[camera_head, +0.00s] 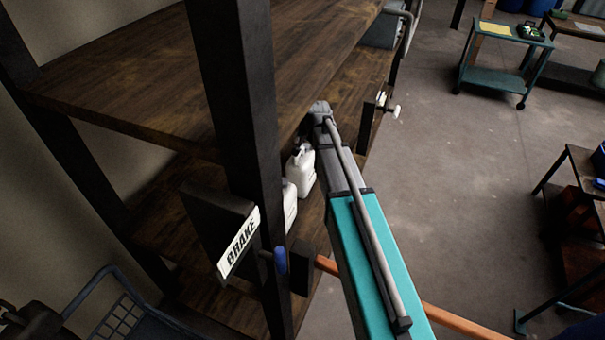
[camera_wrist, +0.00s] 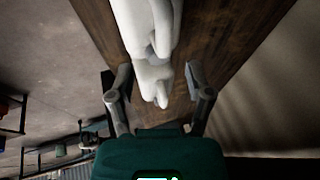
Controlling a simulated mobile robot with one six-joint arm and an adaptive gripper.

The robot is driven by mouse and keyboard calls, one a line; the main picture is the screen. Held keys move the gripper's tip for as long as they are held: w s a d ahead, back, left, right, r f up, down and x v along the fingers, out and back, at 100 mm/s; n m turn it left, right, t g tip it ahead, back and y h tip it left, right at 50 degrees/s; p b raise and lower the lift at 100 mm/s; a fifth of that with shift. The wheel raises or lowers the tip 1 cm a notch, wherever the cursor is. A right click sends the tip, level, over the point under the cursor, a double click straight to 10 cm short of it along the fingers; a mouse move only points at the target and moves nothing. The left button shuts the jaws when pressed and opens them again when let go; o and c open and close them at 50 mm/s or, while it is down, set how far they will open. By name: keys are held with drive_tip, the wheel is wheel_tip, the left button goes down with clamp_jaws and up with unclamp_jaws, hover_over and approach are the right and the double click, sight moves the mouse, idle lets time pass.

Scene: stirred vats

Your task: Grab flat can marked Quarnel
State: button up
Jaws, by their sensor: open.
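Two white containers stand on the lower wooden shelf in the head view, one farther back (camera_head: 302,170) and one nearer (camera_head: 289,205), partly hidden by the black post. No Quarnel marking is readable on either. In the wrist view, white container shapes (camera_wrist: 147,30) fill the upper middle, with a rounded end reaching down between my fingers; I cannot tell which container this is. My gripper (camera_wrist: 151,77) is open, with one finger on each side of the white shape and no clear contact. In the head view my arm covers part of the shelf and the fingers cannot be made out.
An upper wooden board (camera_head: 130,75) overhangs the lower shelf. A black post (camera_head: 238,110) and a plate marked BRAKE (camera_head: 239,243) stand in front. An orange bar (camera_head: 460,322) passes behind my arm. A teal cart (camera_head: 500,75) stands on open floor at right.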

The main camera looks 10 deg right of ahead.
sight(302, 148)
drive_tip(key=shift+b+x, duration=2.3)
drive_tip(key=shift+x, duration=0.35)
drive_tip(key=shift+a+r, duration=0.1)
drive_tip(key=shift+a, duration=0.05)
clamp_jaws()
